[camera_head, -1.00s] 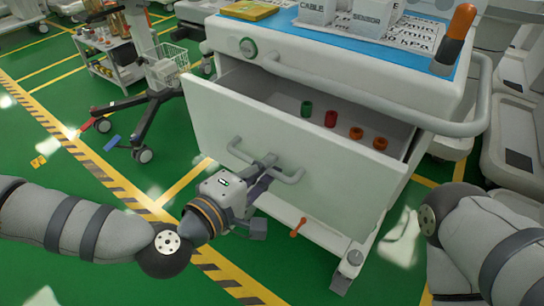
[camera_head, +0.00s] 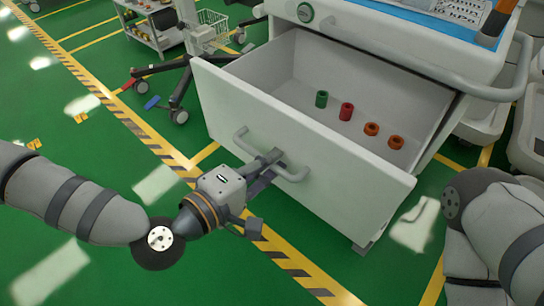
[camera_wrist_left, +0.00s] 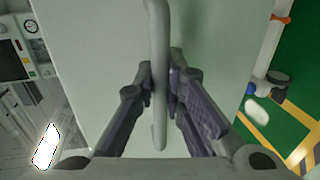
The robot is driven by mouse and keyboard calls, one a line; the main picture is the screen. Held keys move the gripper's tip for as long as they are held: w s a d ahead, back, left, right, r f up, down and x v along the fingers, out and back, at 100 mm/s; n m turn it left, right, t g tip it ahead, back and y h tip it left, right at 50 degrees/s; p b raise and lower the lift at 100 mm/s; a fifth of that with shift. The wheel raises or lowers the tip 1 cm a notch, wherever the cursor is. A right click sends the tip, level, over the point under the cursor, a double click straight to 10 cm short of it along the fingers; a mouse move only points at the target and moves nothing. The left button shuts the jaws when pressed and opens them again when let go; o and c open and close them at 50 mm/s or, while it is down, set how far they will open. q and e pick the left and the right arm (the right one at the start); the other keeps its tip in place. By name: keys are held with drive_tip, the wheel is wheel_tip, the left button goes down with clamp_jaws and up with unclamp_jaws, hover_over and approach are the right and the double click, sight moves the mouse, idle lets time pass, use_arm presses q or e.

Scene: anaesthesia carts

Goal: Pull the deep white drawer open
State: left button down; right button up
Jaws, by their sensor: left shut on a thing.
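The deep white drawer (camera_head: 292,139) stands well out from the white cart. Its inside shows a green, a red and two orange small cylinders or rings on the floor. The drawer's grey bar handle (camera_head: 291,175) runs across its front. My left gripper (camera_head: 268,165) is shut on the handle bar, right of its middle. In the left wrist view the two dark fingers (camera_wrist_left: 159,88) close on both sides of the handle (camera_wrist_left: 159,40). My right arm shows at the right edge, but its gripper is out of view.
The cart top (camera_head: 420,28) carries a blue mat and an orange-and-black tool (camera_head: 494,24). A wheeled stand with a wire basket (camera_head: 214,24) and a small trolley (camera_head: 150,25) stand at the back left.

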use_arm(q)
drive_tip(key=c, duration=1.7)
unclamp_jaws()
drive_tip(key=shift+o, duration=0.2)
drive_tip(key=shift+s+a, duration=0.1)
drive_tip(key=v, duration=0.7)
drive_tip(key=shift+s+a, duration=0.1)
drive_tip(key=shift+s, duration=0.05)
